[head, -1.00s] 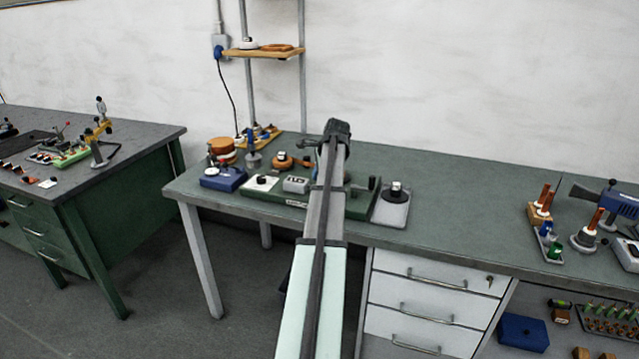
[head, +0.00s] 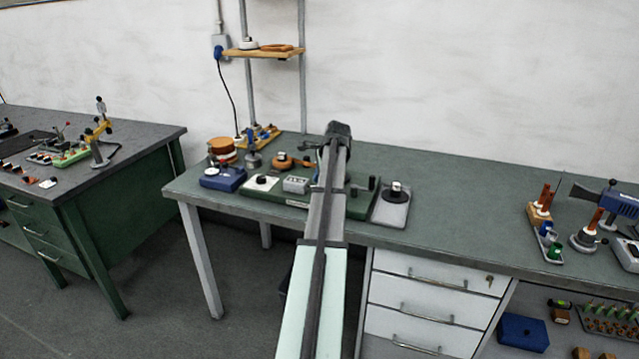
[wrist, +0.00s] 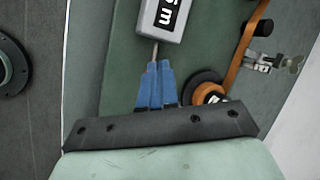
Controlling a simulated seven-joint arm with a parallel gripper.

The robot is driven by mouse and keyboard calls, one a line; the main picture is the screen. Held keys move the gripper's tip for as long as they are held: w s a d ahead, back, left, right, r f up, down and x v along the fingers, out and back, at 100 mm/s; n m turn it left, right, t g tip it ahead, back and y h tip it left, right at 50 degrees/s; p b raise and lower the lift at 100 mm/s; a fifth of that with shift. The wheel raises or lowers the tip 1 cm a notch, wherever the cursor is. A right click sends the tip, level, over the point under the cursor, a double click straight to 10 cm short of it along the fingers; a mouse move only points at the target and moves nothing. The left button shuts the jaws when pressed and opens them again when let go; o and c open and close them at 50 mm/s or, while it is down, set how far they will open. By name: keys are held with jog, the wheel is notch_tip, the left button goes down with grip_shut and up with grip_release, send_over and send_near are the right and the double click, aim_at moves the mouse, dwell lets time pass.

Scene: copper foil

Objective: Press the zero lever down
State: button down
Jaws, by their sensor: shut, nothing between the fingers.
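My gripper (wrist: 157,68) has blue fingers, shut together with nothing between them, in the wrist view. Just beyond their tips a thin metal rod (wrist: 155,51) sticks out of a grey box (wrist: 164,20) with a black-and-white label; it looks like the zero lever. The tips overlap or meet the rod's end in the picture; I cannot tell whether they touch it. In the head view a grey box with a display (head: 296,185) sits on a green base (head: 261,196). My arm hides the fingers and part of the base there.
In the wrist view an orange-copper strip (wrist: 250,45) and a copper-coloured roll (wrist: 207,94) lie to the right of the fingers.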

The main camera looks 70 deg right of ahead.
jog(key=shift+s+f, duration=0.3)
jog(key=shift+f, duration=0.45)
dwell(0.8)
jog(key=shift+r, duration=0.2)
jog(key=shift+w+r, duration=0.3)
jog(key=shift+r, duration=0.4)
jog(key=shift+w+r, duration=0.3)
jog(key=shift+r, duration=0.35)
jog(key=shift+r, duration=0.1)
jog(key=r, duration=0.1)
jog(key=w+r, duration=0.1)
jog(key=r, duration=0.1)
jog(key=w+r, duration=0.1)
jog(key=shift+r, duration=0.2)
jog(key=shift+s, duration=0.1)
dwell(0.7)
